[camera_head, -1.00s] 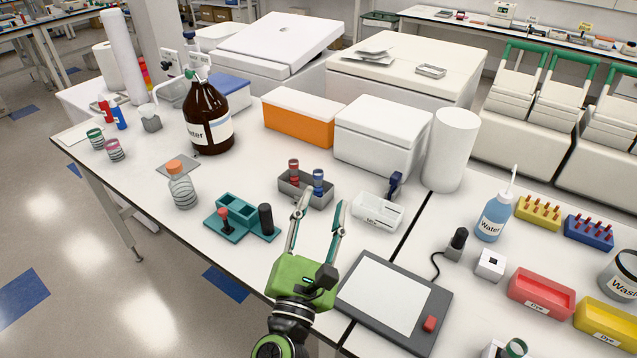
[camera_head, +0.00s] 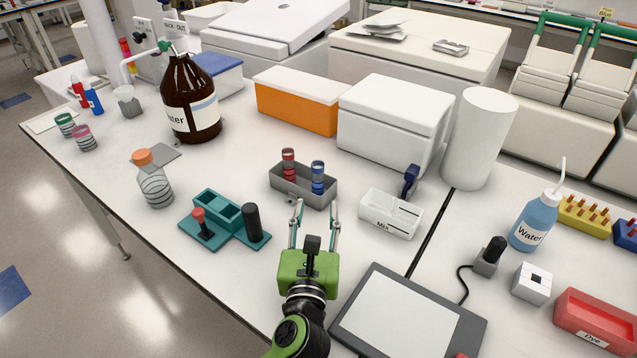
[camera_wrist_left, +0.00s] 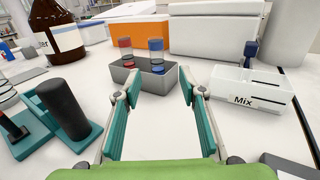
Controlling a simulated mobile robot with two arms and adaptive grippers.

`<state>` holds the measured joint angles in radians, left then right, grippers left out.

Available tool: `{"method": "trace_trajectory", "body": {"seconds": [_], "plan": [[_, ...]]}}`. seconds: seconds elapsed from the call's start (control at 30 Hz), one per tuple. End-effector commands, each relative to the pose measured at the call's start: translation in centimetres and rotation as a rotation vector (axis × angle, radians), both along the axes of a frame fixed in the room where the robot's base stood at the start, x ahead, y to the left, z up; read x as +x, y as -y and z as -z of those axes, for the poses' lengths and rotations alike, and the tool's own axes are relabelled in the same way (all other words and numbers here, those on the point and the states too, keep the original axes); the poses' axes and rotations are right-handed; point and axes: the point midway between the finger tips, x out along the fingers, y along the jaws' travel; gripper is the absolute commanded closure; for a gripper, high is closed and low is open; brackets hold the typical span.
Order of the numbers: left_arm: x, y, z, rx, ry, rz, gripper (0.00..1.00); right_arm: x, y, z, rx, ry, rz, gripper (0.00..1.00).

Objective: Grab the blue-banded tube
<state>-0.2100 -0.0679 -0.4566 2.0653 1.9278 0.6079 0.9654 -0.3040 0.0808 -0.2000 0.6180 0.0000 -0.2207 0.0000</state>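The blue-banded tube (camera_head: 318,177) stands upright in the right part of a small grey rack (camera_head: 290,186), beside a red-banded tube (camera_head: 288,164). In the left wrist view the blue-banded tube (camera_wrist_left: 156,56) stands beyond my fingers, and the red-banded tube (camera_wrist_left: 125,52) is to its left. My left gripper (camera_head: 315,208) is open and empty, with its fingertips just in front of the rack. In the left wrist view the open fingers (camera_wrist_left: 158,85) spread on either side of the rack's near side. My right gripper is not in view.
A white box marked Mix (camera_head: 390,213) stands right of the rack. A teal holder (camera_head: 240,238) with a black cylinder is to the left. An orange box (camera_head: 296,105) and a white box (camera_head: 393,125) stand behind. A grey pad (camera_head: 407,315) lies at front right.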

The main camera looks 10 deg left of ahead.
Motion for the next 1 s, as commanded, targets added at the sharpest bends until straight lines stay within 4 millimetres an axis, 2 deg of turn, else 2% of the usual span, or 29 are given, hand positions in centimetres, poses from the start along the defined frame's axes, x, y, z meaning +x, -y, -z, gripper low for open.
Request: {"method": "trace_trajectory", "body": {"seconds": [0.3,0.57,0.83,1.0], "plan": [[6.0,-0.9,-0.4,0.002,0.004,0.0,0.62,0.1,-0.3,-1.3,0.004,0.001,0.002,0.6],[8.0,-1.3,-0.2,0.002,0.002,-0.001,0.62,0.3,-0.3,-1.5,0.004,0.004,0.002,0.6],[11.7,-2.3,-0.1,0.002,0.003,0.0,0.62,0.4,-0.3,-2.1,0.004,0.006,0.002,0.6],[12.7,-2.4,0.1,0.001,0.0,0.0,0.62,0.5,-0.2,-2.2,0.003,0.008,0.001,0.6]]}}
